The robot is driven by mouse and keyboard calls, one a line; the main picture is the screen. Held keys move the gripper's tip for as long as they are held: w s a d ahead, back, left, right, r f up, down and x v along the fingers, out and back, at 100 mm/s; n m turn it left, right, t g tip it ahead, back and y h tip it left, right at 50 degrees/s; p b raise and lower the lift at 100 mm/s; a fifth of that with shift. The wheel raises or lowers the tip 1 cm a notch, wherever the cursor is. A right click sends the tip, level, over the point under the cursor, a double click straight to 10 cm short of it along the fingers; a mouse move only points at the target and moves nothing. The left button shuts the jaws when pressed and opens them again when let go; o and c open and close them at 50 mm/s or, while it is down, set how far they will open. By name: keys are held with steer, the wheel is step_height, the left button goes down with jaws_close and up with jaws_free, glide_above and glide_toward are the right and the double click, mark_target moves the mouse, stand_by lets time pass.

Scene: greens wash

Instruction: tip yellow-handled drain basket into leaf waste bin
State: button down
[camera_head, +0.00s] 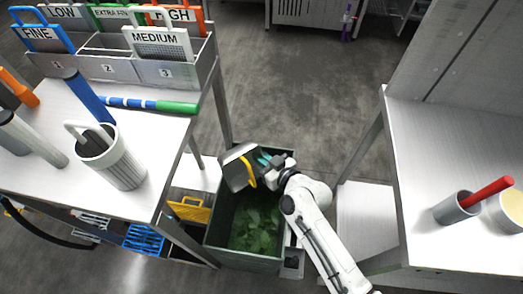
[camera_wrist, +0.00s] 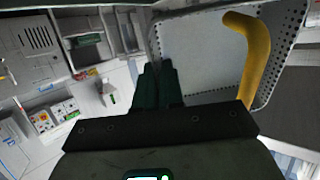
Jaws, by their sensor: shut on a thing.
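The drain basket (camera_head: 236,172) is grey with a yellow handle (camera_head: 247,172). It is held tilted above the far left part of the leaf waste bin. In the wrist view its perforated grey wall (camera_wrist: 205,75) and yellow handle (camera_wrist: 257,65) fill the upper right. My gripper (camera_head: 264,160) is shut on the basket; its dark green fingers (camera_wrist: 160,84) show against the basket's edge. The exact grip point and the basket's contents are hidden. The leaf waste bin (camera_head: 214,226) is a dark green open box on the floor, with green leaves (camera_head: 255,228) inside.
The right table (camera_head: 430,150) carries a grey cup with a red-handled tool. Floor behind the bin is clear.

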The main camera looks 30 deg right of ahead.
steer(key=shift+r+g+h+p, duration=0.2)
steer(key=shift+g+p, duration=0.55)
steer(key=shift+p, duration=1.85)
steer(key=shift+r+g+h+p, duration=0.15)
steer(key=shift+g+p, duration=0.6)
steer(key=shift+p, duration=1.85)
steer(key=g+p, duration=0.1)
steer(key=p, duration=0.2)
steer(key=g+p, duration=0.2)
steer(key=p, duration=0.1)
steer(key=shift+g+h, duration=0.3)
steer(key=shift+h, duration=0.05)
steer(key=shift+g+p, duration=0.55)
steer(key=shift+g, duration=0.05)
steer(key=g, duration=0.1)
steer(key=f+g, duration=0.1)
steer(key=g, duration=0.1)
steer(key=shift+s+h+b, duration=0.1)
steer(key=shift+h+b, duration=0.2)
steer(key=g+b, duration=0.1)
steer(key=g, duration=0.1)
steer(key=shift+s+m+g+b, duration=0.1)
steer(key=shift+m+g+b, duration=0.2)
steer(key=shift+s+d+r+g+h, duration=0.1)
steer(key=shift+g+h, duration=0.2)
steer(key=shift+g, duration=0.1)
steer(key=shift+r, duration=0.1)
